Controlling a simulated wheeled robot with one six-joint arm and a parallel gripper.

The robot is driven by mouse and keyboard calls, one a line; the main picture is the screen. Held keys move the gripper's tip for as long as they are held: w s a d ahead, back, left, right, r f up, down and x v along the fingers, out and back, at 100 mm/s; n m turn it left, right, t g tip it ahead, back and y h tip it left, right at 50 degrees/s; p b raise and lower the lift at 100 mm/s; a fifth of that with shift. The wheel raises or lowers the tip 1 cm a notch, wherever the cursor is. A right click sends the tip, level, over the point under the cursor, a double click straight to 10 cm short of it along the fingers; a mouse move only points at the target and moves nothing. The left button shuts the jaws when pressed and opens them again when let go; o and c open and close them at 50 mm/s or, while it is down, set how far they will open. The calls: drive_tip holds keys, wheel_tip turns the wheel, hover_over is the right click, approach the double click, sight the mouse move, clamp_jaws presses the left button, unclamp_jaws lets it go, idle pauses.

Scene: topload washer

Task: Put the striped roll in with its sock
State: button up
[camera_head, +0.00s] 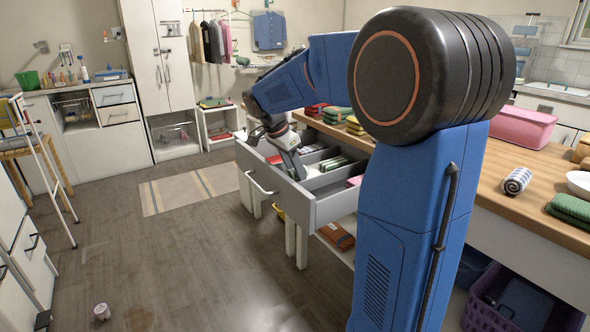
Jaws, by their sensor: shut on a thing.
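A rolled sock with dark and white stripes (517,181) lies on the wooden counter at the right. A small pale roll with a dark mark (102,311) lies on the floor at the lower left; its pattern is too small to make out. The grey drawer (335,206) stands open, with dividers and folded or rolled pieces inside, among them green-and-white ones (334,163) and a red-and-white one (312,148). My gripper (295,172) points down at the drawer, just behind its front panel. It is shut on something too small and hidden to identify.
Folded green cloth (570,208), a white dish (580,183) and a pink box (522,127) share the counter with the striped roll. A purple basket (490,310) stands below. A step ladder (45,160) is at the left. The floor around the rug (190,190) is mostly clear.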

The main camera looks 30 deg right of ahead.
drive_tip(key=o, duration=1)
drive_tip(key=shift+f, duration=0.1)
drive_tip(key=shift+o, duration=0.2)
drive_tip(key=v, duration=1.2)
